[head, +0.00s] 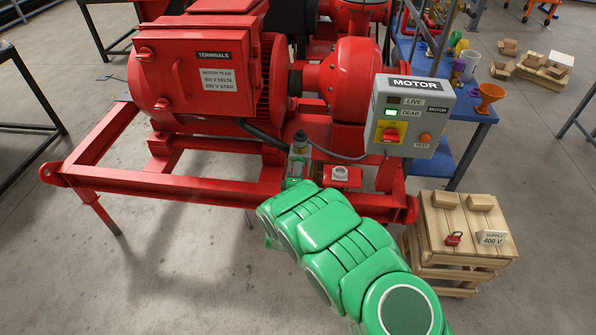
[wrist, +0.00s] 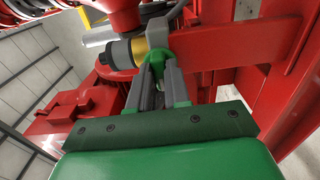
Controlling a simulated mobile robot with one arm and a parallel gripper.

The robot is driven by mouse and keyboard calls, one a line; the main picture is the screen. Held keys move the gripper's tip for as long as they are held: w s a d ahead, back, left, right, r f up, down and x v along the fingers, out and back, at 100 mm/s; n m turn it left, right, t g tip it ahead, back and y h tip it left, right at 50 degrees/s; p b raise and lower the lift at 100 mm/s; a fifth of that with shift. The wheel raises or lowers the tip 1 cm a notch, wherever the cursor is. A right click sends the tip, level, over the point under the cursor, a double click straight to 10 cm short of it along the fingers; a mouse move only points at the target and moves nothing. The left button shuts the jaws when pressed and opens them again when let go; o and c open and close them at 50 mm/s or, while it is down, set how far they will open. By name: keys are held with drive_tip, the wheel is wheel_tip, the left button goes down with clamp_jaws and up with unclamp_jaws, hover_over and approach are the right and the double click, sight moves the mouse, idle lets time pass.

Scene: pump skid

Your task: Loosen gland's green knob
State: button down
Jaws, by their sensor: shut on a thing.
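The gland (wrist: 150,40) is a grey body with a yellow band and a dark cap, lying sideways in the wrist view. Its green knob (wrist: 157,57) shows between my grey fingertips. My gripper (wrist: 158,70) is shut on the green knob, and the fingers hide part of it. In the head view the gland (head: 299,148) stands at the front rail of the red skid, dark cap up. My green arm reaches it from the lower right and hides the knob there.
The red skid frame (head: 200,186) carries the red motor (head: 205,65) behind the gland. A grey MOTOR switch box (head: 410,115) stands to the right, with its DEAD lamp lit green. A cable runs close by the gland. A wooden crate (head: 455,235) holds a red padlock (head: 453,239).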

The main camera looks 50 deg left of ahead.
drive_tip(key=c, duration=1.1)
unclamp_jaws()
drive_tip(key=shift+s, duration=0.1)
drive_tip(key=shift+v, duration=3.85)
